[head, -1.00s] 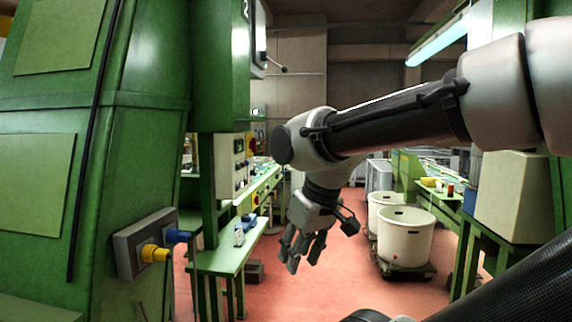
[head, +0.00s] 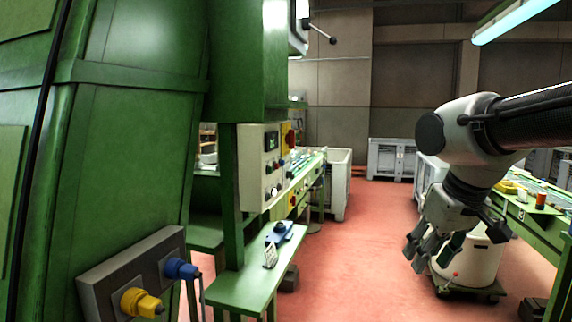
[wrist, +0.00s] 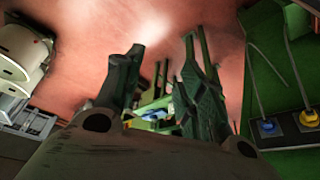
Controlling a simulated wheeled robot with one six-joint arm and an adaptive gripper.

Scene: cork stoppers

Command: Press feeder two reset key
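A beige control panel (head: 250,172) is mounted on the green machine post, left of centre in the head view. It has a dark display (head: 271,141) and several small buttons. A red knob (head: 291,138) is at its right edge. Which button is the reset key, I cannot tell; no lettering is readable. My gripper (head: 422,255) hangs fingers-down over the aisle, right of and well apart from the panel. In the wrist view my gripper (wrist: 163,50) has its fingers spread with nothing between them.
A grey socket box (head: 100,285) with blue and yellow plugs juts out at the lower left. A green bench (head: 245,290) stands below the panel. A white tub (head: 470,262) on a dolly stands behind my gripper. The red floor between is clear.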

